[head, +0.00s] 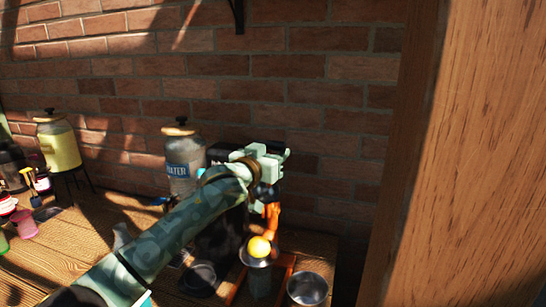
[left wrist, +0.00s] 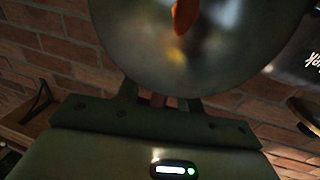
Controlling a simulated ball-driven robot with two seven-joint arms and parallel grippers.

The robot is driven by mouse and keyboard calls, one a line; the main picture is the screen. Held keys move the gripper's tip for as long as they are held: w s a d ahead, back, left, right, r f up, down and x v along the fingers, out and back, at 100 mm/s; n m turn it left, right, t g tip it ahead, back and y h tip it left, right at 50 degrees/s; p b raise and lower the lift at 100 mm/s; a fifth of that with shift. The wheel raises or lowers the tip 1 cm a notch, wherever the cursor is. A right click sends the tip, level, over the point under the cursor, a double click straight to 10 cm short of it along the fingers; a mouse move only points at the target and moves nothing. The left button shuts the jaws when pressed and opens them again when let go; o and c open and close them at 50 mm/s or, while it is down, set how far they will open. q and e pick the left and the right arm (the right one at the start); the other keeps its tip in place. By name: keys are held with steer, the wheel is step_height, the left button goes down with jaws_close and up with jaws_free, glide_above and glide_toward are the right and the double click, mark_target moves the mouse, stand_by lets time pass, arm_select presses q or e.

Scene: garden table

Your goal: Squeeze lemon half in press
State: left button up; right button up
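My right gripper is not in view.
A metal cup (head: 308,289) stands right of the press. A dark round dish (head: 198,278) lies left of it. A water jar (head: 184,160) and a yellow drink dispenser (head: 58,145) stand along the brick wall. A wooden post (head: 460,150) blocks the right side.

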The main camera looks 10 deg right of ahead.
arm_select(q)
steer(key=shift+w, duration=0.1)
jaws_close()
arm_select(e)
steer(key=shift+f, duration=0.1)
